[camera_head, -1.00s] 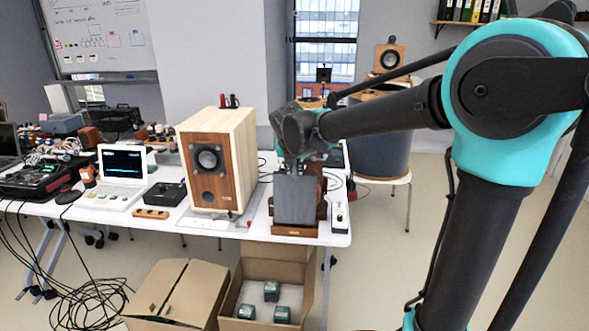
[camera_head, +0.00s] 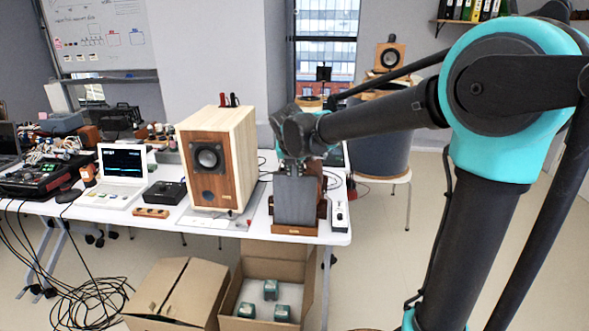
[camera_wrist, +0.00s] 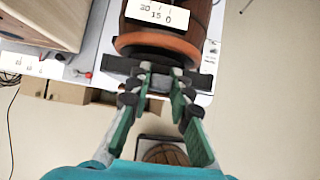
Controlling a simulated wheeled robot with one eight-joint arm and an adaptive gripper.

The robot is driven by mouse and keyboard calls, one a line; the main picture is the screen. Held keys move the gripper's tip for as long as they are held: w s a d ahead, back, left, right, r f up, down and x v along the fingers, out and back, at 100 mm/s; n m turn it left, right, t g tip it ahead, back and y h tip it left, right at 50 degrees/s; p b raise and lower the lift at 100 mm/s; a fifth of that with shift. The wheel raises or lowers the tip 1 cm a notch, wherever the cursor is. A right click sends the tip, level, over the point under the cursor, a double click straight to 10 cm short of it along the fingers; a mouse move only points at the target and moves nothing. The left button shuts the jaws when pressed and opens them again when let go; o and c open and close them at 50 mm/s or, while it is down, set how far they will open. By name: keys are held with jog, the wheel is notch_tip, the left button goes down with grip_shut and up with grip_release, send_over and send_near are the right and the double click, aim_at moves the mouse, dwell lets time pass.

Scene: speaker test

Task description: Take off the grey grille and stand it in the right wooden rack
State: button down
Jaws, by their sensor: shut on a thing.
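The grey grille (camera_head: 295,200) stands upright at the right wooden rack (camera_head: 297,230), close to the table's front right corner. Its lower edge is at the rack's base; I cannot tell whether it bears on the rack. My gripper (camera_head: 293,168) is above the grille and shut on its upper edge. In the wrist view my gripper's (camera_wrist: 162,76) fingers are on the grille's dark edge (camera_wrist: 115,64), with brown wood just beyond it. The wooden speaker (camera_head: 208,160) stands to the left, its front bare with the round driver showing.
Open cardboard boxes (camera_head: 240,285) stand on the floor in front. Cables lie at the lower left.

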aim_at(294, 176)
jog(key=shift+f, duration=1.6)
dwell(1.7)
jog(key=c, duration=1.3)
grip_release()
jog(key=v, duration=1.1)
jog(key=s+d+f+m+g, duration=0.1)
jog(key=s+d+f+m, duration=0.2)
jog(key=d+f+m, duration=0.45)
jog(key=s+d+f+m+g, duration=0.1)
jog(key=s+d+f+m, duration=0.35)
jog(key=d+m, duration=0.5)
jog(key=s+d+f+m, duration=0.9)
jog(key=s+f+m, duration=0.3)
jog(key=m, duration=0.6)
jog(key=shift+f+m+g, duration=0.2)
jog(key=shift+m+g, duration=0.1)
